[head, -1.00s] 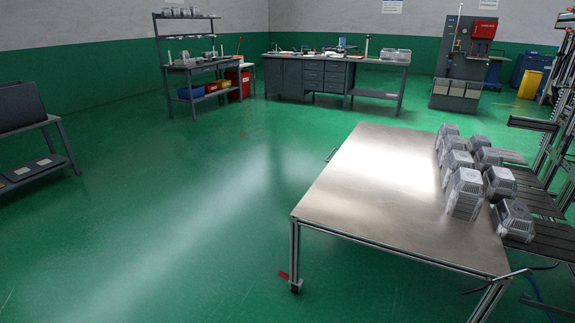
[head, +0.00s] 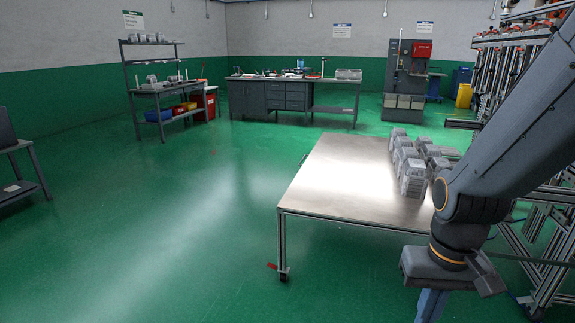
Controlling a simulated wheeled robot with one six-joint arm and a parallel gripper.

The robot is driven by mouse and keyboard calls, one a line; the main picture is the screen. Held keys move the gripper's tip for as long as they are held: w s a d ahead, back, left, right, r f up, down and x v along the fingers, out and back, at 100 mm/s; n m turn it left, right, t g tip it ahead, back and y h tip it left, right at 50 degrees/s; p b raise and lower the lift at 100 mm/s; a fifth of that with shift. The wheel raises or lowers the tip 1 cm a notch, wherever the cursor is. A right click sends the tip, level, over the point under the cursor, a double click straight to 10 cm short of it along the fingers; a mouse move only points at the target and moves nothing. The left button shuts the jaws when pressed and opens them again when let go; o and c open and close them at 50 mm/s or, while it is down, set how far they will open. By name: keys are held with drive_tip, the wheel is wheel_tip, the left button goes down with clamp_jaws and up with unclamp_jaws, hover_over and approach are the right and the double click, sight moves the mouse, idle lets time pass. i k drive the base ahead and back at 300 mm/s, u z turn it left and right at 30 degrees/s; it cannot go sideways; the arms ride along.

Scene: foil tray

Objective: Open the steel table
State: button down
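The steel table (head: 335,185) stands right of centre in the head view, with a bare shiny top and metal frame legs. A small red piece (head: 272,266) shows low on its near left leg. Several grey foil-tray stacks (head: 412,178) stand on the right part of the top. My arm comes in from the upper right and covers the table's near right corner. My gripper (head: 432,305) points down in front of that corner and is cut by the bottom edge; its fingertips are out of sight.
The green floor left of the table is clear. A grey workbench (head: 290,97) and shelf unit (head: 155,85) stand along the back. Metal racks (head: 545,180) stand behind my arm.

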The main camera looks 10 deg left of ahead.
sight(347, 180)
drive_tip(key=u, duration=0.75)
drive_tip(key=i, duration=0.8)
drive_tip(key=u, duration=0.85)
drive_tip(key=i, duration=1.65)
drive_tip(key=z, duration=1.2)
drive_tip(key=i, duration=0.65)
drive_tip(key=u, duration=1.2)
drive_tip(key=i, duration=2.4)
